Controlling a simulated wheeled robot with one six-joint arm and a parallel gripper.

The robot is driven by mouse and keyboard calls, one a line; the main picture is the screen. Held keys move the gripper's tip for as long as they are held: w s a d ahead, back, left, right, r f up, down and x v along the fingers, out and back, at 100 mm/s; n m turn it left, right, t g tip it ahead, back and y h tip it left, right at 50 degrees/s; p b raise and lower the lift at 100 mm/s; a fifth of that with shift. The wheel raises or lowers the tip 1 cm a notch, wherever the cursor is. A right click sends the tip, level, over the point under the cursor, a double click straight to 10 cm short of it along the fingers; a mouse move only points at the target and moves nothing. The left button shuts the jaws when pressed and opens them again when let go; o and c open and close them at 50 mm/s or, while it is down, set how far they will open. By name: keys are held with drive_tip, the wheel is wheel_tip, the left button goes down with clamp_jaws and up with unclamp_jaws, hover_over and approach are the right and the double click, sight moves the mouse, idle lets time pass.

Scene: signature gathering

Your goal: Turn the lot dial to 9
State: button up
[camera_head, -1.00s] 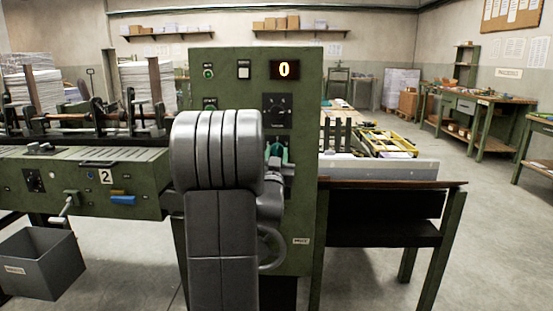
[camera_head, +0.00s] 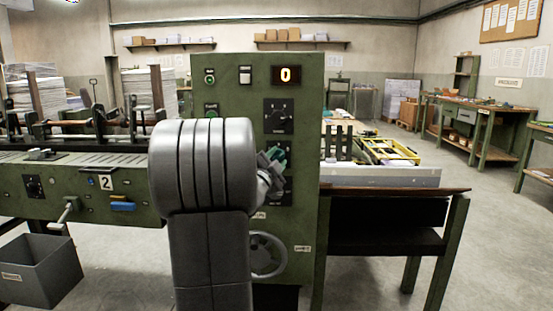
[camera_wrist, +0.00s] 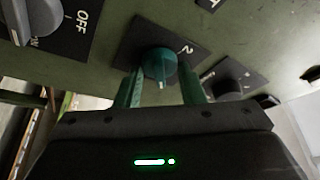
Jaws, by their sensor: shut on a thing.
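A round teal dial knob (camera_wrist: 158,66) with a pale pointer mark sits on a black plate on the green machine panel in the wrist view. A digit that looks like 2 shows on its plate; the other markings are hidden or too small to read. My gripper (camera_wrist: 161,84) is shut on this knob, one teal finger on each side. In the head view my gripper (camera_head: 274,162) is at the panel's lower right and hides the knob. No lot label is readable.
A lit display (camera_head: 286,75) at the panel's top reads 0. A black dial (camera_head: 278,116) sits above my gripper, and a handwheel (camera_head: 266,255) below it. The wrist view shows a grey OFF-marked knob (camera_wrist: 32,18) and another dark knob (camera_wrist: 228,88) close by.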

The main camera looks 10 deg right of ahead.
drive_tip(key=shift+r+m, duration=0.1)
drive_tip(key=shift+m, duration=0.5)
drive_tip(key=o, duration=1)
drive_tip(key=shift+s+a, duration=0.1)
drive_tip(key=v, duration=1.3)
drive_tip(key=shift+s+a+p, duration=0.2)
drive_tip(key=shift+a+p, duration=0.05)
drive_tip(key=shift+p, duration=0.2)
drive_tip(key=shift+w, duration=0.1)
